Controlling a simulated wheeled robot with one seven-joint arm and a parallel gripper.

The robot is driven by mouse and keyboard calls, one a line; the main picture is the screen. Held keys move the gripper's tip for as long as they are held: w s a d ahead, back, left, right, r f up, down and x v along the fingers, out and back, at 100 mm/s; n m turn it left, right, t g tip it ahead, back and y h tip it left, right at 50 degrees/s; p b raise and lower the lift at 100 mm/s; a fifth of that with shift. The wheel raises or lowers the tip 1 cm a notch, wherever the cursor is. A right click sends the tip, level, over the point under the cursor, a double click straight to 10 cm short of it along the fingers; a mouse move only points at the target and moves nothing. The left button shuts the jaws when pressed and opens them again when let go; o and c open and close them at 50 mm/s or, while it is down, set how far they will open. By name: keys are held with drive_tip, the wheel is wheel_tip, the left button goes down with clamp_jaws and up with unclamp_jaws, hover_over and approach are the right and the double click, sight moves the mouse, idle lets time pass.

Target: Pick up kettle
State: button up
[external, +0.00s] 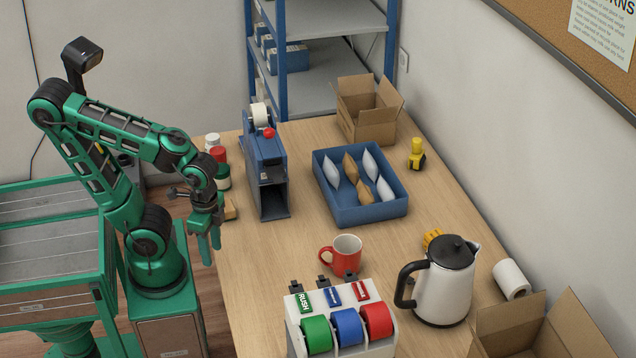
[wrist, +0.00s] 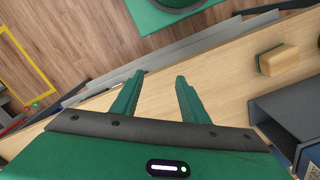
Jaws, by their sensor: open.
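The kettle (external: 445,283) is white with a black lid, black handle and black base. It stands upright at the right front of the counter, its handle toward the left. My gripper (external: 209,252) hangs at the left edge of the counter, far to the left of the kettle. In the wrist view my gripper (wrist: 157,88) shows two green fingers spread apart with nothing between them, over the counter edge. The kettle is not in the wrist view.
A red mug (external: 346,257) and a label dispenser (external: 342,328) with coloured rolls stand left of the kettle. Yellow tape or gloves (external: 432,238), a paper roll (external: 511,279) and an open box (external: 540,335) crowd it. A blue tray (external: 360,212) stands farther back.

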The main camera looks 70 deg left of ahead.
drive_tip(key=w+d+r+m+h, duration=0.2)
drive_tip(key=w+d+r+m, duration=0.1)
drive_tip(key=w+d+r, duration=0.6)
drive_tip(key=m+h, duration=0.3)
drive_tip(key=m, duration=0.5)
approach(401, 283)
drive_tip(key=a+f, duration=0.2)
drive_tip(key=x, duration=1)
drive_tip(key=shift+w+d+f, duration=0.1)
drive_tip(key=shift+w+d, duration=0.1)
drive_tip(key=shift+w, duration=0.15)
clamp_jaws()
drive_tip(key=shift+r, duration=0.25)
